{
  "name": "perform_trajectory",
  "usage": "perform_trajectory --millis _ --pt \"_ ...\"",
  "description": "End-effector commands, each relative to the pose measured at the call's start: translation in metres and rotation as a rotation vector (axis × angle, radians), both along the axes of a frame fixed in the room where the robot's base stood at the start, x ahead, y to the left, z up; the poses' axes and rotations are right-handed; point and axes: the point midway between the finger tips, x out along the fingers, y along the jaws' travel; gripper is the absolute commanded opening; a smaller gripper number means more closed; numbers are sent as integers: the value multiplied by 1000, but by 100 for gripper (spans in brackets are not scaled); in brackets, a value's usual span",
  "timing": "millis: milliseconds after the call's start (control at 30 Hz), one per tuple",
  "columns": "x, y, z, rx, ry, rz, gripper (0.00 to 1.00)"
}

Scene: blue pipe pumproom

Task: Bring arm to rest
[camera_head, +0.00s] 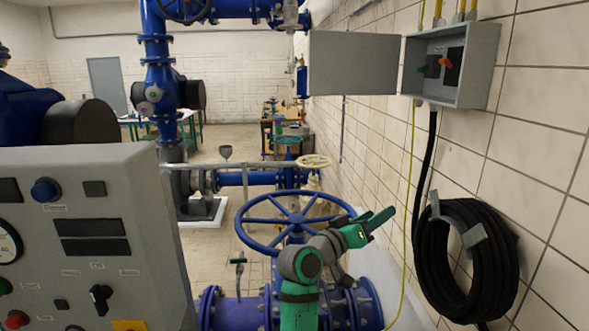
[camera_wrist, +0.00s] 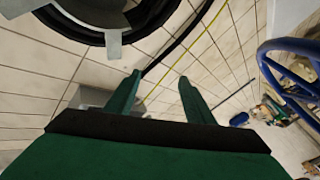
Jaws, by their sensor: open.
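My gripper (camera_head: 375,217) is at the end of my green and grey arm, low in the middle of the head view. It points up and to the right toward the tiled wall. In the wrist view its two green fingers (camera_wrist: 158,95) stand apart with nothing between them. In the head view the gripper is in front of the wall, right of the blue handwheel (camera_head: 292,222) and left of the hose coil. My arm overlaps the lower right part of the handwheel in the picture; I cannot tell how close they are.
A coiled black hose (camera_head: 468,262) hangs on the right wall and shows large in the wrist view (camera_wrist: 75,30). An open grey electrical box (camera_head: 482,65) is above, its door (camera_head: 352,62) swung left. A control panel (camera_head: 85,235) stands at left. Blue pipes (camera_head: 245,178) fill the middle.

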Motion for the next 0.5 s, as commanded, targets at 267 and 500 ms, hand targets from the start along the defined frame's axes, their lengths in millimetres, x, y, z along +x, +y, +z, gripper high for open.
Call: perform_trajectory --millis 267,500 --pt "-13 30 -131 -14 70 173 49" --pt "-47 62 -228 5 110 320 49"
